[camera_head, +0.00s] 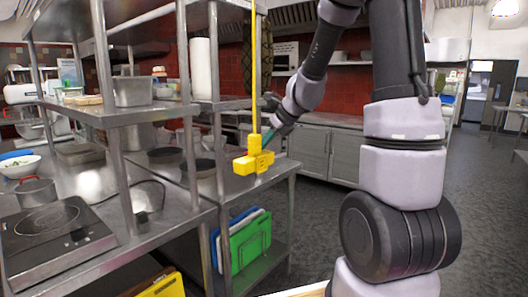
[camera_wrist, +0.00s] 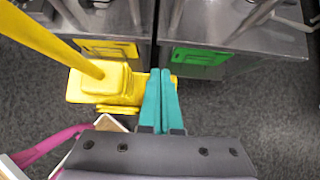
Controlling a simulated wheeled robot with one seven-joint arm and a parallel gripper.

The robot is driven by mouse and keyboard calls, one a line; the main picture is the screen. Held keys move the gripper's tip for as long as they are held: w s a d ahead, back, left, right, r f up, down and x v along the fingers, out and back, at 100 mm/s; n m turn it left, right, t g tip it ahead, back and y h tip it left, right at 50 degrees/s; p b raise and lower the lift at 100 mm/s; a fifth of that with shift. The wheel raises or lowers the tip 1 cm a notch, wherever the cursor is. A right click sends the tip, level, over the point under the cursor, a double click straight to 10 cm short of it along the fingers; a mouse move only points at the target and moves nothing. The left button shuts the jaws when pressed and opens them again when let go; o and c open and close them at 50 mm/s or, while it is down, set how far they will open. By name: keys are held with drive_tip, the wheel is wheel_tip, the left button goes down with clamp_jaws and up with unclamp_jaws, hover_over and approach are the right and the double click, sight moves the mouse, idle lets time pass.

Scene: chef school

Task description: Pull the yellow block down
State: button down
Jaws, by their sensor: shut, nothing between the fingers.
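The yellow block (camera_head: 253,162) is cross-shaped and hangs at the lower end of a long yellow rod (camera_head: 254,70) in front of the steel shelving. In the wrist view the yellow block (camera_wrist: 106,84) lies just left of my fingers, with the rod rising to the upper left. My gripper (camera_head: 268,138) has teal fingers and is just above and to the right of the block in the head view. In the wrist view my gripper (camera_wrist: 161,72) is shut with nothing between the fingers. The fingers look very close to the block's right side; I cannot tell whether they touch.
A steel table with shelves (camera_head: 150,115) stands at the left, holding a hot plate (camera_head: 55,222), pots and pans. Green and blue boards (camera_head: 249,242) stand on its lower shelf. A pink object (camera_wrist: 45,146) shows in the wrist view. The dark floor (camera_head: 480,200) at the right is clear.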

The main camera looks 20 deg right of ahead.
drive_tip(key=shift+f, duration=1.2)
drive_tip(key=shift+f, duration=0.15)
drive_tip(key=shift+r, duration=2.85)
drive_tip(key=s+d+r, duration=0.2)
drive_tip(key=s+d, duration=0.2)
drive_tip(key=s, duration=0.2)
drive_tip(key=shift+s+d, duration=0.2)
drive_tip(key=shift+d, duration=0.15)
